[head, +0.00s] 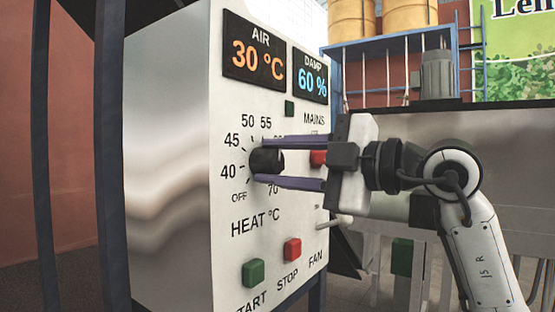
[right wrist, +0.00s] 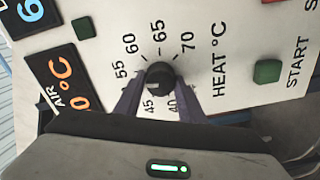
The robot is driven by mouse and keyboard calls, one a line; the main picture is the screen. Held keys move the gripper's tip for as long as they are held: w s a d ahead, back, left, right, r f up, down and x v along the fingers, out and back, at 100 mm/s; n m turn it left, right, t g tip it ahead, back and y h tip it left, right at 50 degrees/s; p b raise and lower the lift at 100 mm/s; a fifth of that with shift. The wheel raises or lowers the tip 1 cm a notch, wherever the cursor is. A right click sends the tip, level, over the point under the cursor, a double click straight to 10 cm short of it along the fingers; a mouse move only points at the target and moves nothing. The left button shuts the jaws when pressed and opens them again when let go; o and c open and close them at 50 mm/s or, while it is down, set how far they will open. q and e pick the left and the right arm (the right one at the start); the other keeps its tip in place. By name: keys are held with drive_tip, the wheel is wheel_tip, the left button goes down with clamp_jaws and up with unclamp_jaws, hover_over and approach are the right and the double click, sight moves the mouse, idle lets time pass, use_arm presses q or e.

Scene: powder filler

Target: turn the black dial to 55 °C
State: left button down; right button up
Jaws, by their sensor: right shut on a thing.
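The black dial (head: 266,161) sits on the white front panel, inside a ring of numbers marked HEAT °C. My right gripper (head: 258,162) comes in from the right with one purple finger above the dial and one below, shut on it. In the right wrist view the dial (right wrist: 159,76) lies between the fingertips of my right gripper (right wrist: 157,84). A small pale mark on the dial there seems to face the 45 side, but its exact setting is hard to tell. The fingers hide part of the scale in the head view. My left gripper is not in view.
Above the dial, the air display (head: 255,53) reads 30 °C and the damp display (head: 311,76) reads 60 %. Below are a green START button (head: 253,272) and a red STOP button (head: 292,249). A red knob (head: 318,158) sits close behind the gripper fingers.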

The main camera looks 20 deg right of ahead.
drive_tip(key=shift+m, duration=0.9)
drive_tip(key=o, duration=1)
drive_tip(key=shift+o, duration=0.2)
drive_tip(key=shift+d, duration=0.1)
drive_tip(key=b+v, duration=0.1)
drive_tip(key=v, duration=0.9)
drive_tip(key=shift+b, duration=0.3)
drive_tip(key=shift+s, duration=0.1)
